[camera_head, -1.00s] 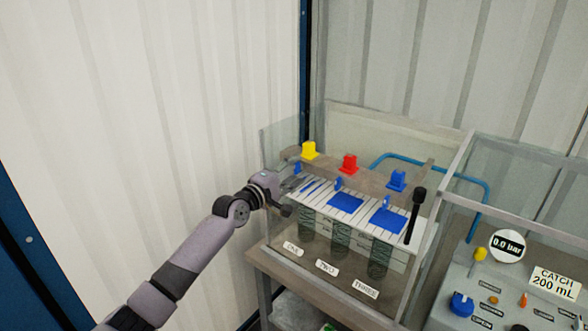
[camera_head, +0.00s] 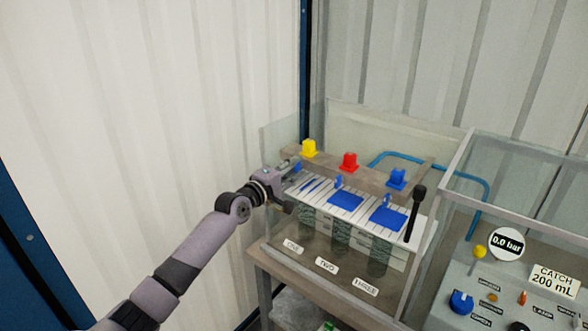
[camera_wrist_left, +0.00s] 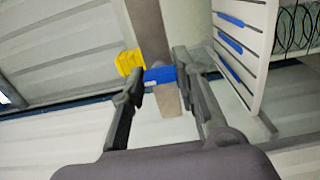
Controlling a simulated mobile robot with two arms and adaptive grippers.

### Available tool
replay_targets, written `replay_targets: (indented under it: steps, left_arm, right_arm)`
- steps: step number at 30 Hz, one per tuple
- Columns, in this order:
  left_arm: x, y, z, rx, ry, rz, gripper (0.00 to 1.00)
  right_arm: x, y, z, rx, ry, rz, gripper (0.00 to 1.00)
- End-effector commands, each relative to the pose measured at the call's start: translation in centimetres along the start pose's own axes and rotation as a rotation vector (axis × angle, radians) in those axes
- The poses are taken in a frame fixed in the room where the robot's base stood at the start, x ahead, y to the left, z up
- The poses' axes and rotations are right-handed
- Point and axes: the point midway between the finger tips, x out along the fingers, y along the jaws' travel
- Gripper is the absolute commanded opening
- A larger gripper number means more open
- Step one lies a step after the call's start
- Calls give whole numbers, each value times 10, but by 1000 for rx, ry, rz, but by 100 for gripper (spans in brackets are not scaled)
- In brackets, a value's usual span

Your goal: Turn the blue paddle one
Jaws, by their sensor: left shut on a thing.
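The blue paddle one (camera_wrist_left: 160,74) shows in the left wrist view as a small blue bar between the fingertips of my left gripper (camera_wrist_left: 160,84). In the head view my left gripper (camera_head: 294,178) is at the left end of the white slatted panel, above the label ONE (camera_head: 293,246). It is shut on the blue paddle, which is mostly hidden there by the fingers. The blue paddles at TWO (camera_head: 338,182) and THREE (camera_head: 386,201) stand free to the right. My right gripper is in neither view.
Yellow (camera_head: 309,148), red (camera_head: 349,162) and blue (camera_head: 397,179) caps stand on a rail behind the panel. A black-knobbed lever (camera_head: 415,214) is at its right end. Clear walls enclose the pumps. A control panel (camera_head: 500,295) is at the right.

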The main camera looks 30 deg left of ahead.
Motion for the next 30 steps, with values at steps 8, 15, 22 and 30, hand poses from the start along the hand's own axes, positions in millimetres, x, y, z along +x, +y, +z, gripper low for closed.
replay_targets:
  steps: [8,15,22,30]
  left_arm:
    - [0,-1,0,8,0,-2,0]
    - [0,-2,0,84,-1,-2,0]
    - [0,-2,0,255,-1,-1,0]
    - [0,-3,0,511,-1,-2,0]
  right_arm:
    - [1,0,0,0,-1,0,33]
    - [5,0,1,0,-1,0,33]
    - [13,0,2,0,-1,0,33]
    - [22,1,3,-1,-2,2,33]
